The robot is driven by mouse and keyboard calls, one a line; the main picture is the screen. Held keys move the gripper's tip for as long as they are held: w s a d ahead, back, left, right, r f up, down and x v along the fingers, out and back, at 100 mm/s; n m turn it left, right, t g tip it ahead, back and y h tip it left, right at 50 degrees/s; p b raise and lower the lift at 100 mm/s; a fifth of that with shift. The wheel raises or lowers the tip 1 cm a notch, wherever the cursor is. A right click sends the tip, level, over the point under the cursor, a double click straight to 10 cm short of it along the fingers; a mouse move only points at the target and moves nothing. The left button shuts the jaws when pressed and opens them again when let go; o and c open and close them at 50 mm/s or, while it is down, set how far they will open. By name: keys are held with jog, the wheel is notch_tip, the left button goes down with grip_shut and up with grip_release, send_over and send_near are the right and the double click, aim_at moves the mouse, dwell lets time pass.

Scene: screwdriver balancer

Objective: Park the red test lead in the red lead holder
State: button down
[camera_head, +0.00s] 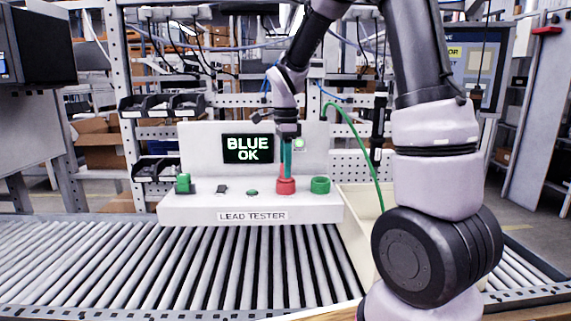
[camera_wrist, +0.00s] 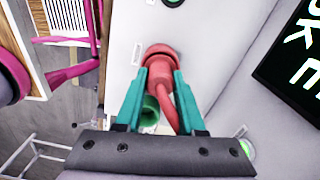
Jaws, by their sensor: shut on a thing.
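The red test lead (camera_wrist: 161,72) is between the teal fingers of my gripper (camera_wrist: 161,80), which is shut on it. Its red cable (camera_wrist: 184,108) curves back from it between the fingers. The red lead holder (camera_head: 286,187) is a short red cup on the white lead tester (camera_head: 185,208). In the head view my gripper (camera_head: 287,170) points straight down over this holder. The lead's lower end is at the holder's mouth; I cannot tell how deep it sits. The fingers hide part of the lead.
A green cup (camera_head: 320,185) stands just right of the red holder. A green block (camera_head: 183,184), a dark socket (camera_head: 222,189) and a green disc (camera_head: 252,193) are to the left. The screen (camera_head: 248,149) reads BLUE OK. A green cable (camera_head: 357,137) arcs at right. Rollers (camera_head: 250,270) lie in front.

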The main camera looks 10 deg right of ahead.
jog(key=shift+c, duration=2.2)
grip_release()
notch_tip(320, 180, up, 11)
jog(key=shift+f, duration=0.15)
jog(key=s+d+r+n+t+y, duration=0.1)
jog(key=s+d+r+n+t, duration=0.1)
jog(key=s+n, duration=0.5)
jog(key=s+d+r+n+t+y, duration=0.1)
jog(key=s+d+r+n+t, duration=0.2)
jog(key=s+n, duration=0.4)
jog(key=s+d+t, duration=0.1)
jog(key=s+t, duration=0.1)
jog(key=s, duration=0.3)
